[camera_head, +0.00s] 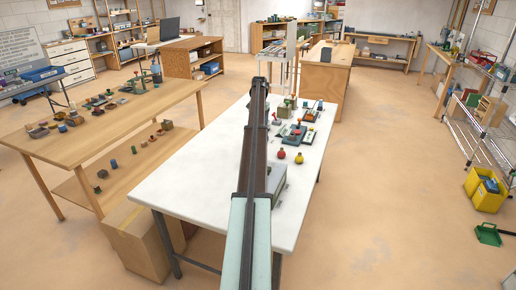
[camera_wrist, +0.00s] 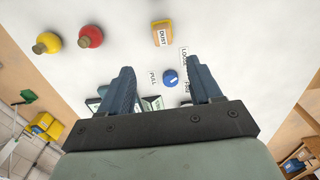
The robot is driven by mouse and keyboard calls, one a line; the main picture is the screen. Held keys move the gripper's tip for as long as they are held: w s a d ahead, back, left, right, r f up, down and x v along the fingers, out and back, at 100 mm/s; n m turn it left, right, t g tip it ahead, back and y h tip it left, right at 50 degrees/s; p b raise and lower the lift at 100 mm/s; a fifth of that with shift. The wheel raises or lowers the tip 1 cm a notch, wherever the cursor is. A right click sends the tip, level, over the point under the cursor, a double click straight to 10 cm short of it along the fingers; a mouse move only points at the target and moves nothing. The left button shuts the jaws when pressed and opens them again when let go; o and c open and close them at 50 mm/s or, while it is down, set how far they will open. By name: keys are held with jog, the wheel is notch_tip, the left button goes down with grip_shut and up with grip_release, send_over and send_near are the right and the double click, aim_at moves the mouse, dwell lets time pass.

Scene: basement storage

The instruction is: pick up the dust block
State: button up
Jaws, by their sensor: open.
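The dust block (camera_wrist: 162,33) is a small yellow-brown block with a white label reading "DUST". In the wrist view it lies on the white table, at the top middle, beyond my fingertips. My gripper (camera_wrist: 160,67) is open, with its two dark blue fingers spread and the block outside them. I cannot make out the block in the head view, where my arm covers the middle of the white table (camera_head: 200,178).
A blue knob (camera_wrist: 170,76) with labels around it shows between my fingers. A yellow ball-like piece (camera_wrist: 47,43) and a red one (camera_wrist: 91,37) lie left of the block. Small items crowd the table's far right; its left part is clear.

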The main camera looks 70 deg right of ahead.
jog(key=f, duration=1.3)
jog(key=shift+w+f, duration=0.1)
jog(key=shift+w, duration=0.15)
jog(key=shift+c, duration=0.5)
jog(key=c, duration=0.9)
jog(key=shift+c, duration=0.2)
notch_tip(320, 180, up, 10)
jog(key=shift+r, duration=0.1)
